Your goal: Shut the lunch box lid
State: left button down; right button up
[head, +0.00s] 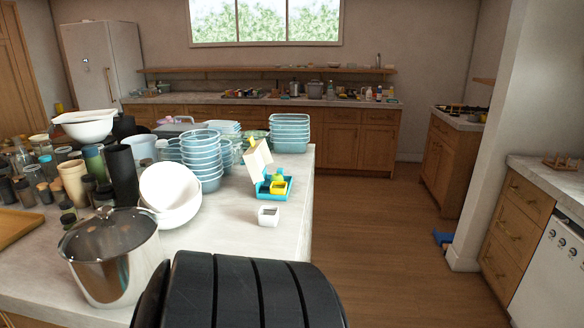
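The lunch box (288,191) stands near the right edge of the island counter. Its base is blue, and yellow and green pieces show inside it. Its cream lid (257,160) is open and stands up, tilted, at the left side of the base. A dark ribbed part of my own body fills the bottom middle of the head view, nearer than the lunch box. Neither of my grippers shows in the head view.
A steel pot (112,258) stands at the front left. Open floor (385,230) lies right of the island counter (235,232).

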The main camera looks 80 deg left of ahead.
aim_at(254, 162)
jog(key=i+j+u, duration=0.1)
jog(key=i+u, duration=0.9)
jog(key=i+l+u, duration=0.2)
jog(key=u, duration=0.3)
jog(key=i+j+u, duration=0.1)
jog(key=i+u, duration=0.6)
jog(key=u, duration=0.15)
jog(key=i+u, duration=0.4)
jog(key=i+l+u, duration=0.25)
jog(key=u, duration=0.15)
